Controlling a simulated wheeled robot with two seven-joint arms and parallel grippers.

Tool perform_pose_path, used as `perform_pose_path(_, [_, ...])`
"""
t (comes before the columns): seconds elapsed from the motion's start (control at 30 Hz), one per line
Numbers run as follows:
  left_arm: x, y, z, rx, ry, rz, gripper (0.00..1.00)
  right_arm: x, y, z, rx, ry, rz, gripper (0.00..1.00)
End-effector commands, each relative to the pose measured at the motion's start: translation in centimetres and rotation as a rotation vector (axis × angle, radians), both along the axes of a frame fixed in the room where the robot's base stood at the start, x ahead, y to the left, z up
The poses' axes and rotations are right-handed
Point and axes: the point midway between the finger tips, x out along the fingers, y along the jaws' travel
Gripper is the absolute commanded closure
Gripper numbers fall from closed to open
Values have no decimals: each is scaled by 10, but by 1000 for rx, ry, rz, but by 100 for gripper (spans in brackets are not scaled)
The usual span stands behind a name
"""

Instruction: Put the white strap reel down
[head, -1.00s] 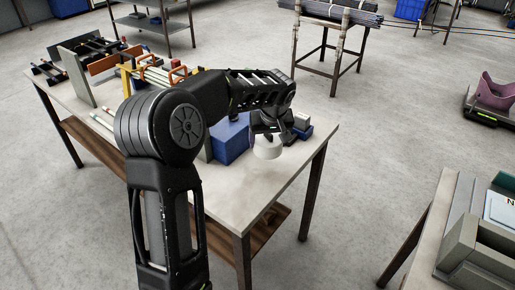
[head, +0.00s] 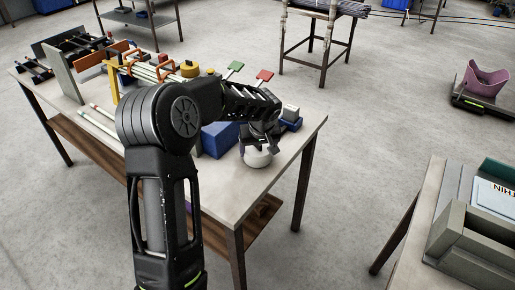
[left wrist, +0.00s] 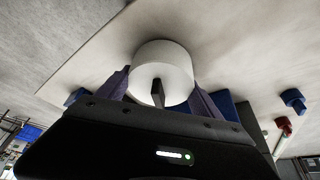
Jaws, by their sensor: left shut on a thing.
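The white strap reel (head: 257,158) is at the front right part of the workbench (head: 228,185), close to its top; I cannot tell whether it touches. My left gripper (head: 258,146) is above the reel and shut on it. In the left wrist view the white reel (left wrist: 162,68) sits between the two dark fingers of my left gripper (left wrist: 160,88), with bare tabletop beyond it. The gripper hides part of the reel in the head view. My right gripper is not in view.
A blue box (head: 219,139) stands left of the reel, and small blue and white items (head: 290,118) lie behind it. Green and red paddles (head: 264,76) stand farther back. Bare tabletop lies in front of the reel. Another table (head: 410,215) stands at the right.

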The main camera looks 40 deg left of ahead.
Motion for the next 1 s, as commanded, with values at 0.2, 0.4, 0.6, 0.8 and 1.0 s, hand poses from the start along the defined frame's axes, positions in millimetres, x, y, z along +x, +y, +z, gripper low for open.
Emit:
perform_pose_path(0.2, [0, 0, -3, 0, -1, 0, 78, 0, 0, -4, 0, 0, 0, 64])
perform_pose_path(0.4, [0, 0, -2, 0, 0, 0, 12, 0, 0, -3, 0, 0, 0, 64])
perform_pose_path(0.6, [0, 0, -2, 0, 0, 0, 3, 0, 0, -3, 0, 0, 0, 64])
perform_pose_path(0.8, [0, 0, -1, 0, 0, 0, 3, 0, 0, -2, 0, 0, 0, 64])
perform_pose_path(1.0, [-2, -4, 13, 1, -3, -1, 3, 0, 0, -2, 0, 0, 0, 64])
